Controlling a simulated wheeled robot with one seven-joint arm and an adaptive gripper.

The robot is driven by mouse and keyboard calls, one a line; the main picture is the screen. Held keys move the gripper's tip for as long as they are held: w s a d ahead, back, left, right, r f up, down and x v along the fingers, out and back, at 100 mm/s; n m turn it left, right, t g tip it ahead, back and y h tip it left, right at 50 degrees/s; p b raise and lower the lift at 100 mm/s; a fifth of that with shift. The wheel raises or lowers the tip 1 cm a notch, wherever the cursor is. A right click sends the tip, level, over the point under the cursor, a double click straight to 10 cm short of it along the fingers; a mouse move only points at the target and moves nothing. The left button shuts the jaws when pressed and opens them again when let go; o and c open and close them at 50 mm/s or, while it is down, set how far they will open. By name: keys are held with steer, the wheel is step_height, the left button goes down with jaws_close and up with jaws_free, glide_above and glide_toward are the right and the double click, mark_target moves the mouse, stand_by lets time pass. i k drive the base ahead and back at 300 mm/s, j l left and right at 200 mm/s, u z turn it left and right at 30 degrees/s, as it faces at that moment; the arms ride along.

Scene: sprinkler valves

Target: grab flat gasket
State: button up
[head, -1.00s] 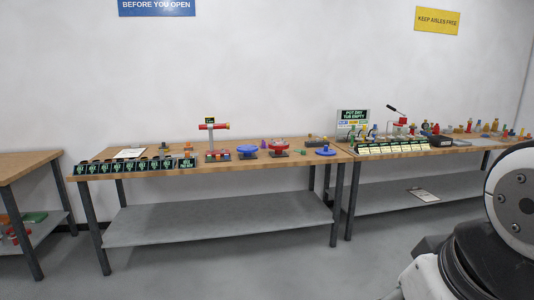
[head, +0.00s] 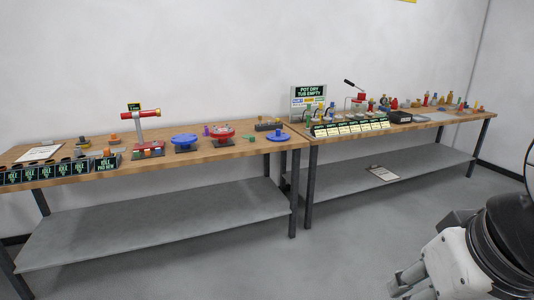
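I cannot make out a flat gasket for certain at this distance. Many small parts stand on the left workbench (head: 75,185) and the right workbench (head: 440,118). Part of my gripper (head: 400,284) shows at the bottom right, over the floor and apart from both benches. Its fingers are small and partly cut off by the picture edge, so I cannot tell whether it is open or shut.
The left bench bears labelled dark bins (head: 62,170), a red valve stand (head: 146,130), a blue wheel (head: 184,141) and a red wheel (head: 222,134). The right bench bears a sign (head: 308,92) and a labelled bin row (head: 350,128). The floor ahead is clear.

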mark_target(252, 139)
steer(key=i+z, duration=0.2)
steer(key=i, duration=1.85)
steer(key=i+u, duration=0.1)
steer(key=i, duration=0.5)
steer(key=i+l+u, duration=0.1)
steer(key=i, duration=0.45)
steer(key=i+l+u, duration=0.15)
steer(key=i, duration=0.45)
steer(key=i+l+u, duration=0.1)
steer(key=i+l, duration=0.15)
steer(key=i, duration=0.3)
